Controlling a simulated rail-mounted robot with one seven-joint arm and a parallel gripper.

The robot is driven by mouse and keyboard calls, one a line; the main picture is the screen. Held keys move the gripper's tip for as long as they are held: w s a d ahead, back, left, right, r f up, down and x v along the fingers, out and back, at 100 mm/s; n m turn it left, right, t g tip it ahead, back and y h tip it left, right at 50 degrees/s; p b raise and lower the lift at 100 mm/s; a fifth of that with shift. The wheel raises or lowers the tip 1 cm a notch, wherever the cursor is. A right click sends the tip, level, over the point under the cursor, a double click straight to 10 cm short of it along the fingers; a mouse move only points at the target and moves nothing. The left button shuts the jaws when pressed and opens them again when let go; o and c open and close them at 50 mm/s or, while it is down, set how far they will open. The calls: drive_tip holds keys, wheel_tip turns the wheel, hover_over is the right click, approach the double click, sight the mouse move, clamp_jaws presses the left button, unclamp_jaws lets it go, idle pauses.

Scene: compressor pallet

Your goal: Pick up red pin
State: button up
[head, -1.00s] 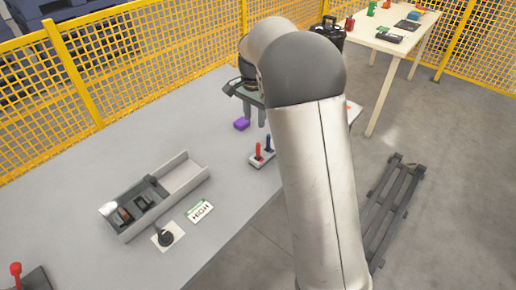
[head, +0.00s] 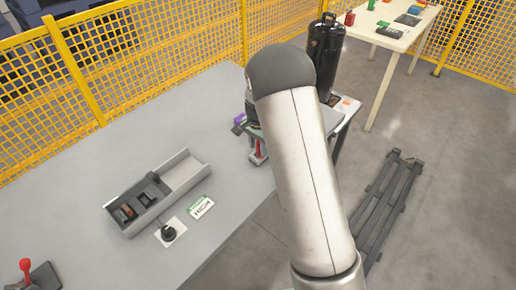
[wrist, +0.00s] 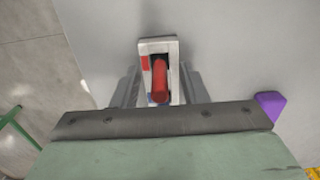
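The red pin (wrist: 160,82) stands upright in a small white holder (wrist: 158,47) in the wrist view. It lies between the two grey fingers of my gripper (wrist: 160,72), which are spread to either side with gaps around the holder. In the head view the red pin (head: 258,148) is partly covered by my gripper and arm. A sliver of blue shows beside the red pin's lower end in the wrist view; the rest of the blue pin is hidden.
A purple block (wrist: 270,104) lies close to the right of my gripper in the wrist view. A grey tray (head: 186,174), a HIGH card (head: 201,207) and a black knob (head: 168,233) lie on the table. A black tank (head: 326,55) stands behind my arm.

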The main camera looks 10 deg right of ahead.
drive_tip(key=shift+f, duration=0.15)
drive_tip(key=shift+c, duration=0.3)
clamp_jaws()
